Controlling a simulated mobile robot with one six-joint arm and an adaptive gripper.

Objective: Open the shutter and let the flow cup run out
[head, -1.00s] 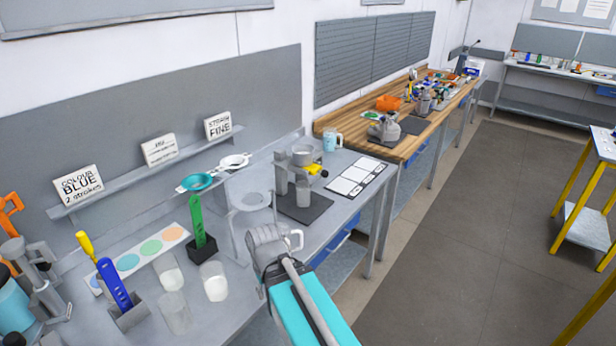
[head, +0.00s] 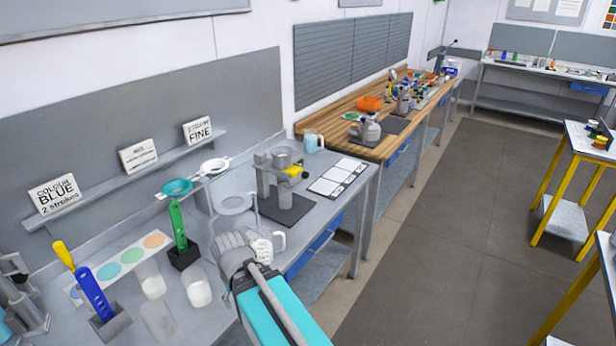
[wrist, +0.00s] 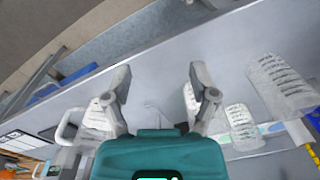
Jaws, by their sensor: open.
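The flow cup (head: 283,157) is a small grey cup held up on a grey stand (head: 262,178) over a dark mat (head: 290,210). A yellow piece (head: 295,171), which looks like the shutter, sticks out just under the cup. Whether it is open cannot be told. My gripper (head: 240,250) is in front of the stand and apart from it, near the bench's front edge. In the wrist view my gripper (wrist: 160,78) has its two fingers spread, with nothing held between them. A clear handled jug (head: 265,243) stands just beyond my gripper, partly hidden by it.
Clear beakers (head: 197,288) stand left of my gripper, near a green tool in a black holder (head: 184,254). A ring stand (head: 233,203) is between these and the flow cup. A white sheet (head: 345,176) lies right of the mat.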

